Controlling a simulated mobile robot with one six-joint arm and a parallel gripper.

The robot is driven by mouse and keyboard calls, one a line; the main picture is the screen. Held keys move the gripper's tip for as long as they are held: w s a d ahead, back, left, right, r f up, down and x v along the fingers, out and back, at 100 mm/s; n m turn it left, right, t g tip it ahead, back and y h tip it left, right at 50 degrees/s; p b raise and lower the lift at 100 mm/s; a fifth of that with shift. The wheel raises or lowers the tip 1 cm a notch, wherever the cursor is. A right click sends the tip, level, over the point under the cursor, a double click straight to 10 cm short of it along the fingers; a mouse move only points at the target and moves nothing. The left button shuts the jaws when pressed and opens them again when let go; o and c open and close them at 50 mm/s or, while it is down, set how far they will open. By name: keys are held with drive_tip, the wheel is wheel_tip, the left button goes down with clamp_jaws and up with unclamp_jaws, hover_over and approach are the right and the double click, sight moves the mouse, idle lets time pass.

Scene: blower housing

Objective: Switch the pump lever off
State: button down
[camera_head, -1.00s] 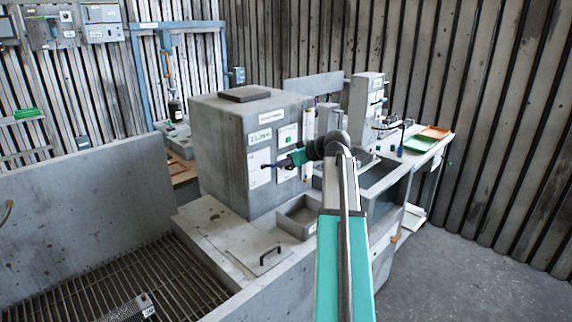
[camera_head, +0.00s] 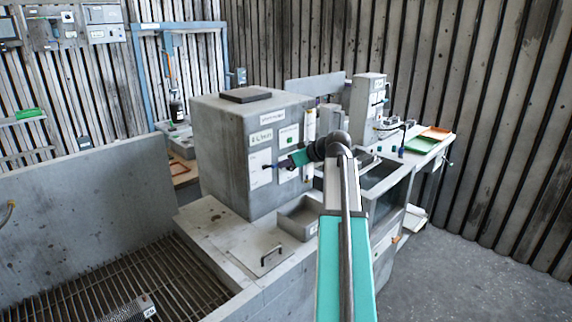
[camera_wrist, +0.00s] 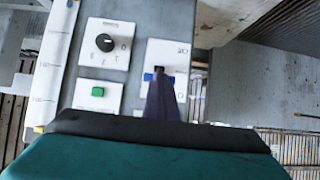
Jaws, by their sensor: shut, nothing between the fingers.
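In the wrist view a white plate (camera_wrist: 183,54) on the grey housing carries a small black and blue part, which seems to be the pump lever (camera_wrist: 158,71). My gripper (camera_wrist: 163,85) is shut and empty, with its dark purple fingers pointing at this part and covering its lower middle. In the head view my gripper (camera_head: 272,165) reaches the white plate (camera_head: 259,175) on the front of the grey housing (camera_head: 222,150).
Beside the plate are a black rotary knob (camera_wrist: 104,42) and a green button (camera_wrist: 97,92). A clear gauge tube (camera_wrist: 47,70) stands at the left. In the head view a grey tray (camera_head: 299,217) lies below, and a handled hatch (camera_head: 262,257) is in front.

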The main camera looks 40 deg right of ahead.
drive_tip(key=shift+w+a+r, duration=0.1)
drive_tip(key=shift+a, duration=0.1)
drive_tip(key=s+d+r+b, duration=0.1)
drive_tip(key=s+r, duration=0.6)
drive_tip(key=r, duration=0.4)
idle(0.5)
drive_tip(key=shift+s, duration=0.1)
idle(0.4)
